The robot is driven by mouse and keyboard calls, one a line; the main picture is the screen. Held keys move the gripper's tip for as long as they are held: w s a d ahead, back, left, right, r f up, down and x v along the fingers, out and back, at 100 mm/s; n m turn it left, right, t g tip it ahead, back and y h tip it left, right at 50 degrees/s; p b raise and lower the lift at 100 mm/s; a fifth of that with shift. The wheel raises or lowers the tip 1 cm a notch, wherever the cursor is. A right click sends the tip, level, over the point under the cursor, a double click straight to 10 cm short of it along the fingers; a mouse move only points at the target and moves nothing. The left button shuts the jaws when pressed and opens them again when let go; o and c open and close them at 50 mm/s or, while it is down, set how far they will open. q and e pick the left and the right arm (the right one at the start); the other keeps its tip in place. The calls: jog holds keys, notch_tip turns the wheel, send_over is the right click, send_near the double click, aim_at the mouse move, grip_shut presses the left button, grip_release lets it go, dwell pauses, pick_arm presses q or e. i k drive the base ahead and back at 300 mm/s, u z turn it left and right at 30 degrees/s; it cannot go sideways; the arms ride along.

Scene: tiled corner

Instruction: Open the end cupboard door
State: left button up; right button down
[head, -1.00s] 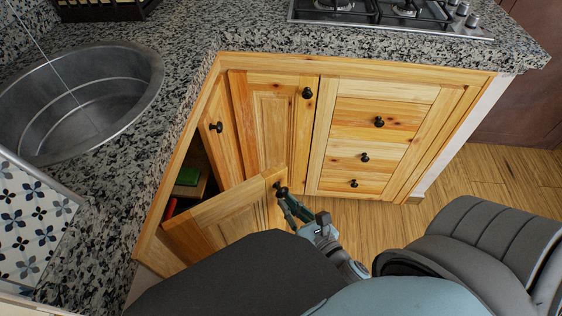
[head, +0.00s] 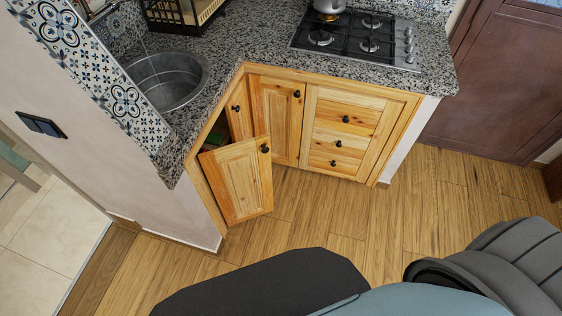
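The end cupboard door (head: 238,180) is a light pine panel with a dark round knob (head: 265,148) near its upper free corner. It stands swung out from the left end of the cabinet run, and a dark gap into the cupboard shows behind its top edge. A green item (head: 215,139) shows inside; most of the interior is hidden by the door. Neither of my grippers is in view, and nothing is touching the door or its knob.
A granite counter (head: 262,45) with a round steel sink (head: 165,80) and a gas hob (head: 358,38) runs above the cabinets. Other pine doors (head: 277,118) and drawers (head: 343,135) are shut. Wooden floor (head: 320,215) in front is clear. A white wall (head: 130,185) is at left.

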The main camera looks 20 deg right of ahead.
aim_at(239, 174)
jog(key=u, duration=0.7)
jog(key=k, duration=0.15)
jog(key=z, duration=1.6)
jog(key=i, duration=1.05)
jog(key=u, duration=0.45)
jog(key=i, duration=0.55)
jog(key=u, duration=0.45)
